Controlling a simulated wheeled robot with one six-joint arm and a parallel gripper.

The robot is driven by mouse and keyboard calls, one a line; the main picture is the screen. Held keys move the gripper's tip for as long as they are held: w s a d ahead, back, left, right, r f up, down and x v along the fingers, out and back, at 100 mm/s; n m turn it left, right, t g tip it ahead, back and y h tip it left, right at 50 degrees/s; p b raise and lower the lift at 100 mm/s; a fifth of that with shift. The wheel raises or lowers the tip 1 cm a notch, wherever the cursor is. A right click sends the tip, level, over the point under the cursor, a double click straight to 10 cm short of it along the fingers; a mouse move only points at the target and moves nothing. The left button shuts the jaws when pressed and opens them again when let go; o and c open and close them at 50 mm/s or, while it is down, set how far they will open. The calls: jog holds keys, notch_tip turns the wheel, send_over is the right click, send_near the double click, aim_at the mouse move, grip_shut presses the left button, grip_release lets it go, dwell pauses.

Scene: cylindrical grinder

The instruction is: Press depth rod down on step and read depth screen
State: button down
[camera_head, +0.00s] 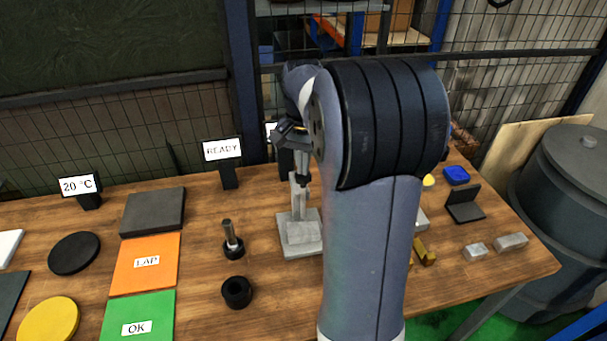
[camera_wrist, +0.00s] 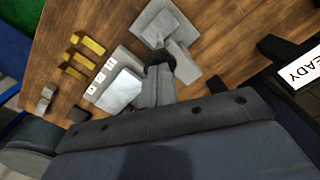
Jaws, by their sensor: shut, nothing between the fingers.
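The grey stand (camera_head: 290,246), with a stepped grey block (camera_head: 303,233) on its base, is on the wooden table just left of my arm. It also shows at the top of the wrist view (camera_wrist: 168,22). My gripper (camera_head: 302,182) is shut and empty, pointing down over this stand. In the wrist view my gripper (camera_wrist: 160,62) overlaps the stand, with a dark round part at its tip. I cannot tell whether it touches the rod. The rod is not clearly distinguishable. A READY sign (camera_head: 222,150) stands behind left; a partly hidden label (camera_head: 271,131) shows beside my gripper.
A black ring (camera_head: 237,292) and a dark upright plug (camera_head: 232,243) stand left of the stand. LAP (camera_head: 147,264) and OK (camera_head: 138,318) mats lie further left. My arm hides the table's middle.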

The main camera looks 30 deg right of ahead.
aim_at(303, 178)
jog(key=shift+f+b, duration=1.45)
jog(key=shift+f, duration=1)
jog(key=shift+r, duration=0.15)
notch_tip(303, 178, up, 9)
jog(key=p, duration=0.8)
jog(key=shift+f, duration=0.25)
notch_tip(303, 178, down, 9)
jog(key=b, duration=0.8)
jog(key=shift+r, duration=0.1)
jog(key=shift+r, duration=0.15)
